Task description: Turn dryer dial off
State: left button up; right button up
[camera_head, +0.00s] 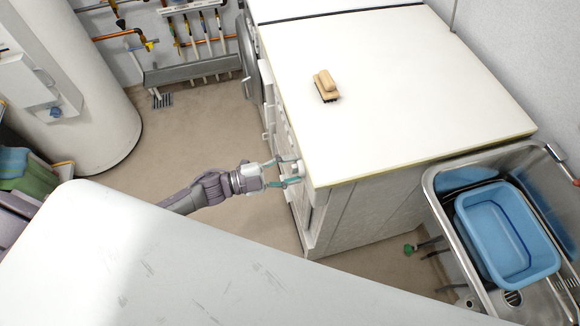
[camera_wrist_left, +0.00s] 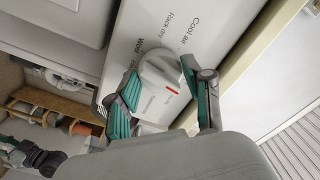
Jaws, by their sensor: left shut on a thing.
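The dryer dial (camera_wrist_left: 160,72) is a round white knob with a red mark, on a white panel lettered "Cool air", "Rack dry" and "Wool". In the left wrist view my left gripper (camera_wrist_left: 160,95) has its green-padded fingers on either side of the dial, shut on it. In the head view my left gripper (camera_head: 289,172) reaches the front face of the white dryer (camera_head: 400,80) near its front corner, and the dial is a small pale knob (camera_head: 300,168) between the fingertips. My right gripper is not in view.
A wooden brush (camera_head: 326,86) lies on the dryer's top. A metal sink (camera_head: 437,190) with a blue tub (camera_head: 507,230) stands at the right. A white tank (camera_head: 75,80) stands at the left, with pipes along the back wall. The floor between tank and dryer is clear.

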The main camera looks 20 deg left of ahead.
pick_arm(q)
jog(key=shift+n, duration=0.8)
jog(key=shift+f, duration=0.1)
jog(key=o, duration=1.2)
jog(key=shift+c, duration=0.2)
jog(key=v, duration=1.2)
